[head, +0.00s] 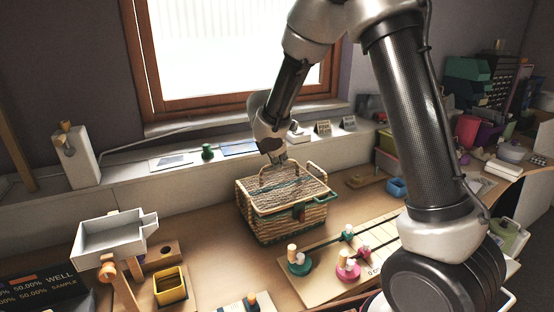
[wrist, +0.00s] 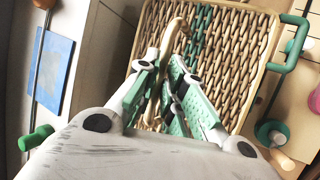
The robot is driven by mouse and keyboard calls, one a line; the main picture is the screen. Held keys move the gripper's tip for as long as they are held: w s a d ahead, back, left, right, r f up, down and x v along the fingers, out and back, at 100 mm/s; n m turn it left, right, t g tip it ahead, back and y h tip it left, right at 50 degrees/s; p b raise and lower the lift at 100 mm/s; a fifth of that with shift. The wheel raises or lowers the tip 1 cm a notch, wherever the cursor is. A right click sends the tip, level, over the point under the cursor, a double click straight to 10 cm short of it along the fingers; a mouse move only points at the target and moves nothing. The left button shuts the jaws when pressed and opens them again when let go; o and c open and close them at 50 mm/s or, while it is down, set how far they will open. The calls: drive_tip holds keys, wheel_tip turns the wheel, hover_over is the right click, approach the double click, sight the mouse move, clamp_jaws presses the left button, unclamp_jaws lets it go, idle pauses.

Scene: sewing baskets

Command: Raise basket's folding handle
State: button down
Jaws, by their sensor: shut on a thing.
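The wicker basket (head: 283,222) stands on the table with its woven lid shut and a green clasp at its front. Its lid (wrist: 236,50) fills much of the wrist view. The pale folding handle (wrist: 178,27) curves over the lid and runs between my fingers. In the head view the handle (head: 262,176) shows as a low arch above the lid. My gripper (head: 279,159) is above the lid, shut on the handle; its green-padded fingers (wrist: 165,88) also show in the wrist view. The fingers hide part of the handle, so its exact angle is hard to tell.
A board with spools (head: 347,269) lies right of the basket. A white tray (head: 112,238) on a stand and a yellow box (head: 170,287) are at the left. The window ledge (head: 185,172) runs behind, with a green knob (head: 207,152) on it.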

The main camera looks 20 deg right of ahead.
drive_tip(key=shift+s+d+f+m+t, duration=0.1)
drive_tip(key=shift+s+d+m+t, duration=0.05)
drive_tip(key=shift+s+t, duration=0.4)
drive_tip(key=shift+s+d+m+t, duration=0.15)
drive_tip(key=shift+s+t, duration=0.2)
drive_tip(key=shift+t, duration=0.4)
drive_tip(key=c, duration=1.5)
unclamp_jaws()
drive_tip(key=shift+s, duration=0.1)
drive_tip(key=v, duration=1.2)
drive_tip(key=shift+d, duration=0.15)
